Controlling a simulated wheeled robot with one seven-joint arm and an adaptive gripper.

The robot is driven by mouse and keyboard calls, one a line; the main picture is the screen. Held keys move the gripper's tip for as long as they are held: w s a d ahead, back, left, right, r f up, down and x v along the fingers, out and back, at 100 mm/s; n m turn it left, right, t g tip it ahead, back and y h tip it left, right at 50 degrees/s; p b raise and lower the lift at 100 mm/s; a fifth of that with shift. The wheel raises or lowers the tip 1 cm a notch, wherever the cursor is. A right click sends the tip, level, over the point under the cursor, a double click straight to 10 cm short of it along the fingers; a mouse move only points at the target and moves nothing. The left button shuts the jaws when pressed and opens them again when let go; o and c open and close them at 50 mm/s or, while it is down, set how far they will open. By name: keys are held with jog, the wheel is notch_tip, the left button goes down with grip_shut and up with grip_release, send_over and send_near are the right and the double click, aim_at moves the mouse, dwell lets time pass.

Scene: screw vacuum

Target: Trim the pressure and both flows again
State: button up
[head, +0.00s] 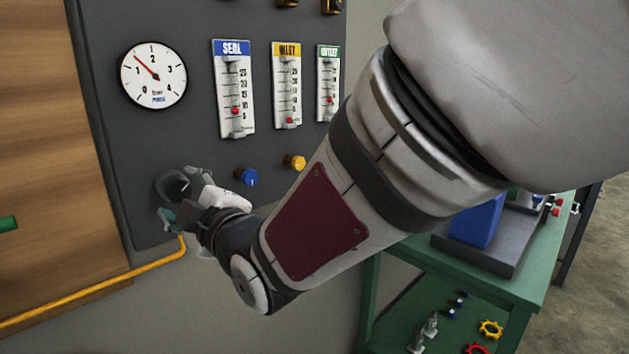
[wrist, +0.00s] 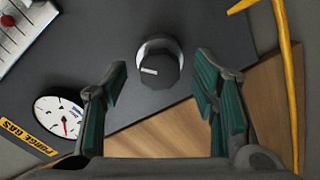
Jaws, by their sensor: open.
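The black knob (wrist: 158,66) with a white pointer mark sits on the grey panel, seen between my fingers in the wrist view. My gripper (wrist: 163,70) is open, a teal-padded finger on each side of the knob, with visible gaps. In the head view my gripper (head: 183,203) is at the panel's lower left and mostly hides that knob. The pressure gauge (head: 153,75) has its red needle between 1 and 2. The SEAL (head: 234,88), INLET (head: 287,85) and OUTLET (head: 327,83) flowmeters show red floats. A blue knob (head: 247,177) and a yellow knob (head: 295,162) are below.
A yellow pipe (head: 95,291) runs below the panel at the left, beside a wooden surface (head: 45,150). A green bench (head: 520,278) stands at the right. My arm crosses the middle of the head view. A PURGE GAS label (wrist: 28,140) shows in the wrist view.

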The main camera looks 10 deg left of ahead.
jog(key=shift+x, duration=1.45)
jog(key=c, duration=1.2)
jog(key=shift+m+b, duration=0.3)
jog(key=shift+f+m+b, duration=0.15)
jog(key=shift+m+b, duration=0.75)
jog(key=shift+b, duration=0.15)
jog(key=m+b, duration=0.3)
jog(key=shift+m+b, duration=1.6)
